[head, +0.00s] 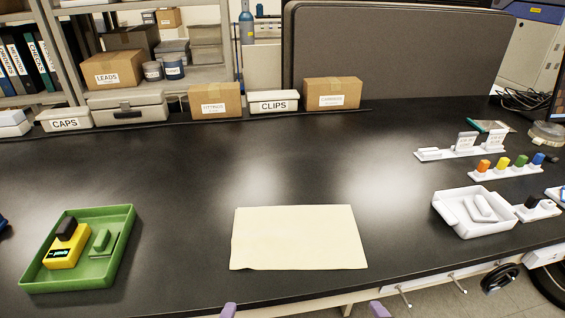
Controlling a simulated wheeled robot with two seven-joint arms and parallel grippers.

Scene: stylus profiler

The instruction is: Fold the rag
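The rag (298,238) is a pale yellow cloth. It lies flat and spread out on the black bench top, near the front edge at the middle of the head view. Its outline is roughly rectangular, and its lower left corner is slightly uneven. Only small purple tips of my grippers show at the bottom edge of the view. My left gripper (229,311) is below the rag's left side and my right gripper (379,310) is below its right side. Both are apart from the rag. Whether they are open or shut is hidden.
A green tray (128,228) with a yellow device (66,258) stands at the left. A white tray (441,208) and racks with coloured pieces (502,164) stand at the right. Boxes (215,102) line the back. The bench around the rag is clear.

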